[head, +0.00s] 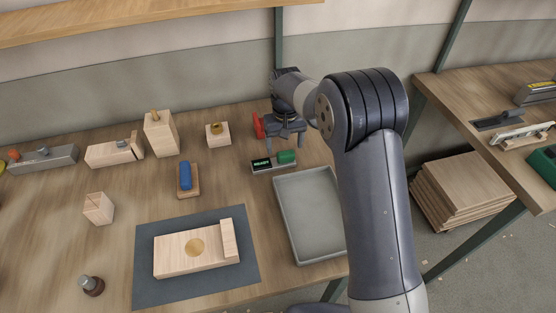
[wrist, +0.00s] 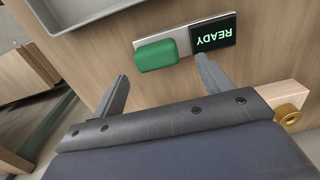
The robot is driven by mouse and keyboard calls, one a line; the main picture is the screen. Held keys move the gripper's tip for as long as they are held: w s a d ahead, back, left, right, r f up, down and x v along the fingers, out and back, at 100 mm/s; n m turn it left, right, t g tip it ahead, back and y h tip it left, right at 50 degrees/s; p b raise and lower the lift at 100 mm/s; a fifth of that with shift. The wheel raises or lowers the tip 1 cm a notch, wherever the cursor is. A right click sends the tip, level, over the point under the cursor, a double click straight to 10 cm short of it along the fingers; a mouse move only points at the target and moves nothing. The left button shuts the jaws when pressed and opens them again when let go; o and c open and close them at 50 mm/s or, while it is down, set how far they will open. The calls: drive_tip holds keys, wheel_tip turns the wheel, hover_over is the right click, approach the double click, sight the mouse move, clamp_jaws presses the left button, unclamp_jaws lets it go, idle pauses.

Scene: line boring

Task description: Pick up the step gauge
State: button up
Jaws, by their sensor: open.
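No item is labelled as the step gauge, and I cannot tell for certain which one it is. My gripper (head: 285,143) is over the back right of the bench, fingers pointing down and apart. In the wrist view my gripper (wrist: 161,67) is open, with nothing between its fingers. Just past the fingertips lies a flat device (head: 262,169) with a dark READY display (wrist: 214,36) and a green block (wrist: 156,55). The green block (head: 286,157) also shows in the head view. Whether the fingers touch the device is unclear. A red part (head: 258,125) stands left of my gripper.
A grey tray (head: 281,235) lies in front of the device. A wooden block with a brass knob (head: 217,139) stands to the left. A blue-topped piece (head: 185,177), a dark mat (head: 149,287) with a wooden fixture (head: 175,255), and several blocks fill the left. Another bench (head: 455,90) stands right.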

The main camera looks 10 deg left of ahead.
sight(285, 151)
drive_tip(key=f, duration=0.3)
drive_tip(key=shift+s+d+f+p, duration=0.15)
drive_tip(key=shift+s+f+p, duration=0.05)
drive_tip(key=shift+f+p, duration=0.1)
drive_tip(key=c, duration=1.4)
drive_tip(key=shift+r, duration=0.1)
wheel_tip(285, 151, up, 10)
drive_tip(key=shift+f+b, duration=0.1)
drive_tip(key=shift+b, duration=0.75)
